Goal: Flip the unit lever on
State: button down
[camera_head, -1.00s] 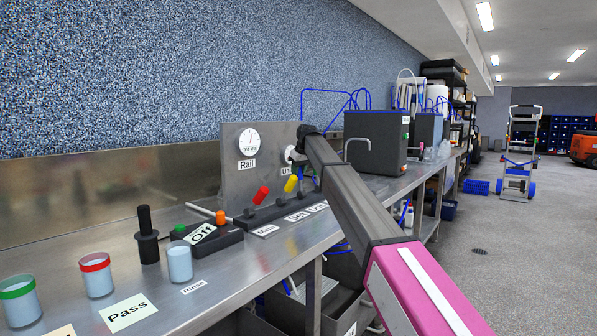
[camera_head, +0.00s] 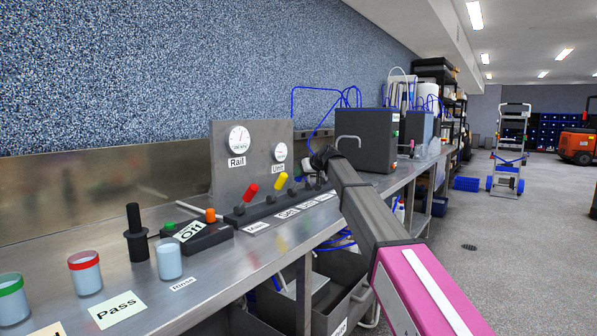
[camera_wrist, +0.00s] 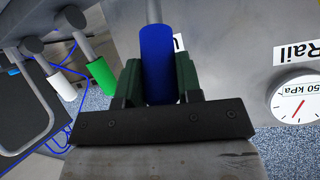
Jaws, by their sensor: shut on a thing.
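My gripper (camera_wrist: 160,82) has its dark green fingers shut on the blue handle of a lever (camera_wrist: 157,55) in the wrist view. The lever's metal rod runs up from the handle toward the panel. In the head view my gripper (camera_head: 322,160) is at the far end of the lever row and largely hides the blue handle. A red lever (camera_head: 250,191) and a yellow lever (camera_head: 281,180) stand tilted in the same row. A green lever (camera_wrist: 101,74) and a white lever (camera_wrist: 62,86) are beside the blue one in the wrist view. The label of the gripped lever is not readable.
A grey panel (camera_head: 224,180) behind the levers carries the Rail gauge (camera_head: 238,137) and the smaller Unit gauge (camera_head: 279,151). A black plunger (camera_head: 136,240), an Off switch box (camera_head: 195,237) and several cups stand left. A dark box (camera_head: 365,140) stands beyond my gripper.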

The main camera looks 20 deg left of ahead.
jog(key=shift+s+d+f+t+y, duration=0.25)
jog(key=shift+d+f+y, duration=0.1)
jog(key=shift+d+y, duration=0.15)
jog(key=shift+s+d+f+t+y, duration=0.15)
jog(key=shift+d+f+t+y, duration=0.1)
jog(key=shift+d+f+y, duration=0.25)
jog(key=shift+r, duration=0.1)
jog(key=c, duration=0.8)
grip_release()
jog(key=v, duration=1)
jog(key=shift+s+d, duration=0.25)
jog(key=shift+d, duration=0.05)
